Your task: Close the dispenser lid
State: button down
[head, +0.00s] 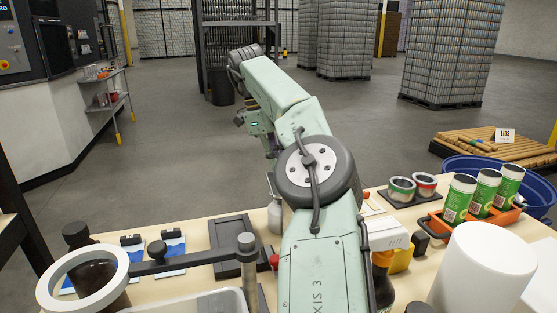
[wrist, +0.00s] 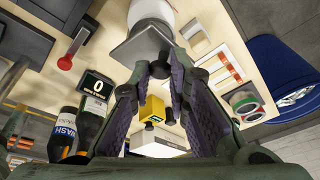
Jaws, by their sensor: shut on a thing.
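In the wrist view a flat grey lid-like plate (wrist: 137,46) lies just beyond my fingertips, beside a whitish rounded body (wrist: 152,12); I take these to be the dispenser lid and dispenser. My gripper (wrist: 160,69) is shut on a small dark part at the plate's near edge, seemingly the lid's tab. The fingers hide part of it, and whether the lid is raised or seated is unclear. In the head view my arm hides the gripper, and I cannot make out the lid there.
A small display reading 0 (wrist: 97,85), a red-knobbed lever (wrist: 66,62), dark bottles (wrist: 93,117) and a yellow block (wrist: 152,110) surround the gripper in the wrist view. Ink tins (head: 401,188), green cans (head: 460,197) and a white cylinder (head: 484,270) stand right on the table.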

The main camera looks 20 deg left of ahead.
jog(key=shift+d, duration=0.1)
jog(key=c, duration=1.5)
grip_release()
